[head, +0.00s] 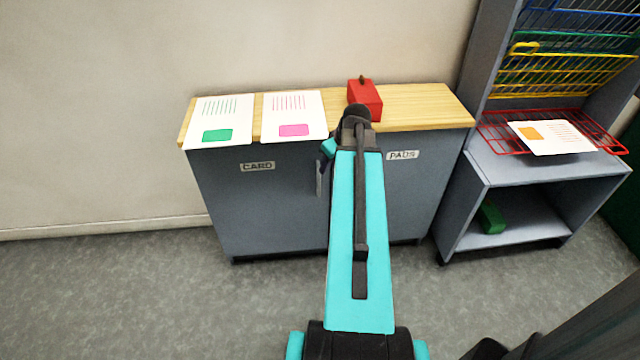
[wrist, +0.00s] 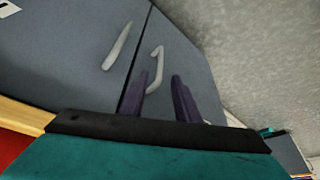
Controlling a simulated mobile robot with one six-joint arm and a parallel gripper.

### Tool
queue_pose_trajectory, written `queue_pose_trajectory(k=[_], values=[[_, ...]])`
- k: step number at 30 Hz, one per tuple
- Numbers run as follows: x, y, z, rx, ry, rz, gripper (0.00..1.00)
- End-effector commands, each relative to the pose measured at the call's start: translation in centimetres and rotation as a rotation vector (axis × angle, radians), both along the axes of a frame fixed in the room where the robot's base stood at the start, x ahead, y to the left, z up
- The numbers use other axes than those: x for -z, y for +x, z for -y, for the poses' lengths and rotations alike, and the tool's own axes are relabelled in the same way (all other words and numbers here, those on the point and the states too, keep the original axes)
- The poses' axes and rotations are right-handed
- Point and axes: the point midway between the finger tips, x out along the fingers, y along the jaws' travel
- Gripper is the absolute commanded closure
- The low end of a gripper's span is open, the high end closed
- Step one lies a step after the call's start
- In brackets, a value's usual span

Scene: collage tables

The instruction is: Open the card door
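The grey CARD door (head: 255,205) is the left door of a low cabinet, labelled CARD (head: 257,166), and looks shut. Its upright handle (head: 319,178) shows just left of my arm. In the wrist view the picture is turned, and the CARD door's pale handle (wrist: 157,65) stands between and just beyond my fingertips. My gripper (wrist: 162,82) is open, one dark finger on each side of that handle; contact cannot be told. My arm hides the gripper in the head view. The PADS door (head: 405,195) is on the right; its handle (wrist: 117,46) shows in the wrist view.
The wooden top (head: 420,105) bears a green-marked sheet (head: 220,110), a pink-marked sheet (head: 294,105) and a red box (head: 366,98). A grey shelf unit (head: 545,170) with coloured wire racks stands right. The floor (head: 150,290) before the CARD door is clear at left.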

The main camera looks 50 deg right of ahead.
Motion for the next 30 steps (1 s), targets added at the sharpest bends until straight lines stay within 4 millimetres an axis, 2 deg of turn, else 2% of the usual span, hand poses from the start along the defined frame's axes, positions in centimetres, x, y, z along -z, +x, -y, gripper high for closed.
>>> queue_pose_trajectory(k=[11,30], values=[[1.1,0.4,0.0,0.001,0.002,-0.002,0.71],[7.9,3.2,0.4,0.001,0.002,-0.002,0.71]])
